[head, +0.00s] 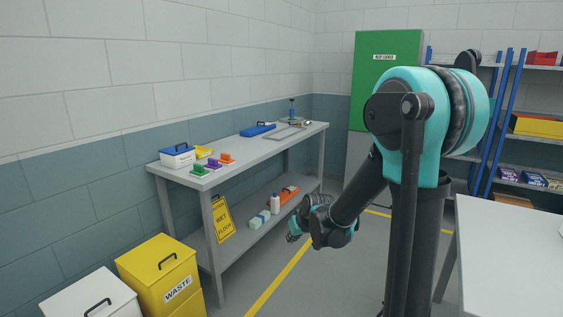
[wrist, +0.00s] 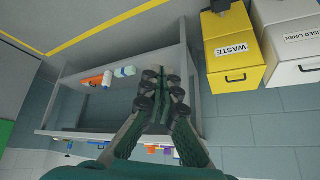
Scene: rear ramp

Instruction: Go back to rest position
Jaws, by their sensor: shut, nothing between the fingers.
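My gripper (head: 292,238) hangs low at the end of my bent arm, in front of the grey workbench in the head view. In the wrist view my gripper (wrist: 160,75) shows dark, ridged fingers drawn together with nothing between them. The grey workbench (head: 240,162) stands along the left wall, with a lower shelf (head: 245,238) beside my gripper. No held object shows in either view.
A yellow waste bin (head: 160,262) and a white bin (head: 92,295) stand at the front left. A white table (head: 515,245) is at the right. A green cabinet (head: 385,75) and blue-framed shelves (head: 508,90) stand behind. Grey floor lies between.

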